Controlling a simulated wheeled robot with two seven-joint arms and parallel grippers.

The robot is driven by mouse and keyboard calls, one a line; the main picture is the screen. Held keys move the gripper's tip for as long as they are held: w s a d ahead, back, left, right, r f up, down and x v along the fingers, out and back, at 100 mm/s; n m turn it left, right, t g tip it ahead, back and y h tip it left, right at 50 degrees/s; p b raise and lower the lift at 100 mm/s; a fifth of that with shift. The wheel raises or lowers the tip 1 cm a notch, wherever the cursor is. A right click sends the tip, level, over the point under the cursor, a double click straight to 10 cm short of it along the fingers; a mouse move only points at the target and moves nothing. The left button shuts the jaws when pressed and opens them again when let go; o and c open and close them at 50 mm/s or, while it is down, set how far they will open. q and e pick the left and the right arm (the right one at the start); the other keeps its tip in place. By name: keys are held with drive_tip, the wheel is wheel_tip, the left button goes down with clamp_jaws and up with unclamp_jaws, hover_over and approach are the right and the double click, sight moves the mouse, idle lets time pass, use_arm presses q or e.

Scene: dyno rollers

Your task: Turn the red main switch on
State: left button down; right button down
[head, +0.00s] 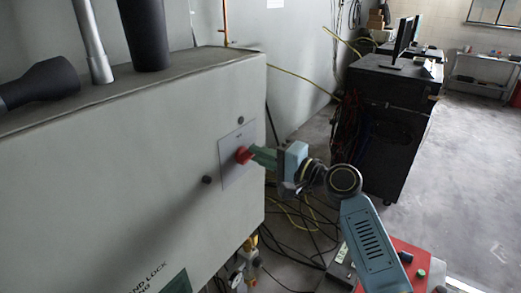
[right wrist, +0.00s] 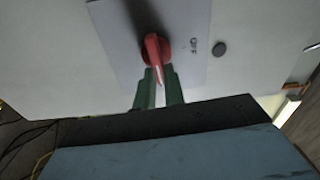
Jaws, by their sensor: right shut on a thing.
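The red main switch (head: 243,155) sits on a light grey plate (head: 234,172) on the cabinet's front face. In the right wrist view the red switch (right wrist: 153,48) shows as a round knob with a handle that points down toward my fingers. My right gripper (head: 253,157) has its green fingers at the switch. In the right wrist view the right gripper (right wrist: 158,80) has one finger on each side of the handle and is shut on it. Part of the switch is hidden behind the fingers in the head view. My left gripper is not in view.
The large grey cabinet (head: 110,170) fills the left, with a dark round knob (head: 207,180) near the plate. Dark and grey tubes (head: 92,45) stand on its top. Cables (head: 300,215) lie on the floor behind my right arm. A black cabinet (head: 385,130) with monitors stands at the back.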

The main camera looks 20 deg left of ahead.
drive_tip(key=shift+f+m, duration=0.15)
drive_tip(key=shift+m, duration=0.45)
drive_tip(key=c, duration=1.5)
unclamp_jaws()
drive_tip(key=b+v, duration=0.1)
drive_tip(key=v, duration=1.2)
drive_tip(key=shift+d+b, duration=0.2)
drive_tip(key=shift+b, duration=0.2)
